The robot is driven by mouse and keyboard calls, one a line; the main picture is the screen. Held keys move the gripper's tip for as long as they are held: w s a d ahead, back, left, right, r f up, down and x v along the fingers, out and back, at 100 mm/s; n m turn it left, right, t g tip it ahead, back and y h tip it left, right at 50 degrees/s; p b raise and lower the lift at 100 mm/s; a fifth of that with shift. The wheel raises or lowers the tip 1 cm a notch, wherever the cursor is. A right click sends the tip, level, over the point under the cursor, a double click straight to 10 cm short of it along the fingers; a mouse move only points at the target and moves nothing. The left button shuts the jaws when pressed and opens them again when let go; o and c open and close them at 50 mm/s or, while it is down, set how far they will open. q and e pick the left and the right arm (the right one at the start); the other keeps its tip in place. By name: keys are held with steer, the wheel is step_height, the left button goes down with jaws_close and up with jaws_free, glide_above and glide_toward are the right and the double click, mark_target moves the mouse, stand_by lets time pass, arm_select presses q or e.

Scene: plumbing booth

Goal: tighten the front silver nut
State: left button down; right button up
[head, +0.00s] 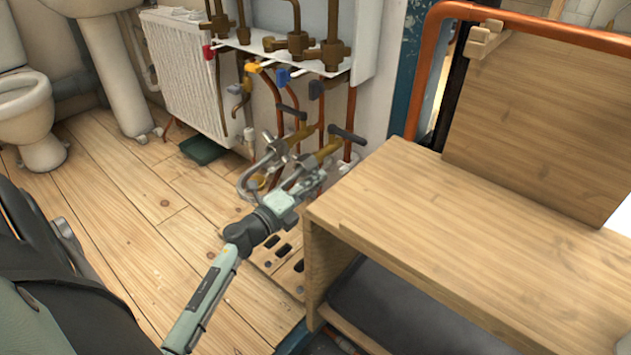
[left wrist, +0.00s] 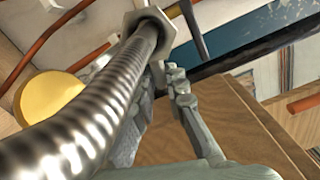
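Two silver nuts sit on bent silver hoses below brass valves in the head view. The rear nut (head: 278,148) is further left; the front nut (head: 307,163) is nearer the wooden bench. My left gripper (head: 306,186) is low beside the front hose, close to the front nut. In the left wrist view a ribbed silver hose (left wrist: 85,110) runs up into a silver nut (left wrist: 150,24). The gripper fingers (left wrist: 168,82) are beside the hose, with a narrow gap between them, just short of the nut. The hose hides part of one finger. My right gripper is not in view.
A wooden bench (head: 430,210) with an upright board (head: 540,125) stands close on the right. A white radiator (head: 190,75), pipes and coloured-handle valves are behind. A wooden plate with slots (head: 280,258) lies below the gripper. The floor (head: 130,205) at left is clear.

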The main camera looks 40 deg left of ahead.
arm_select(q)
steer(key=shift+a+f+m, duration=0.2)
steer(key=shift+f+m, duration=0.25)
steer(key=shift+m, duration=0.65)
steer(key=shift+a+f+m, duration=0.15)
steer(key=shift+f+m, duration=0.25)
steer(key=shift+m, duration=0.7)
steer(key=c, duration=1.5)
jaws_free()
steer(key=shift+c, duration=0.2)
steer(key=shift+a, duration=0.1)
steer(key=s, duration=0.8)
steer(key=shift+a, duration=0.15)
steer(key=shift+r, duration=0.15)
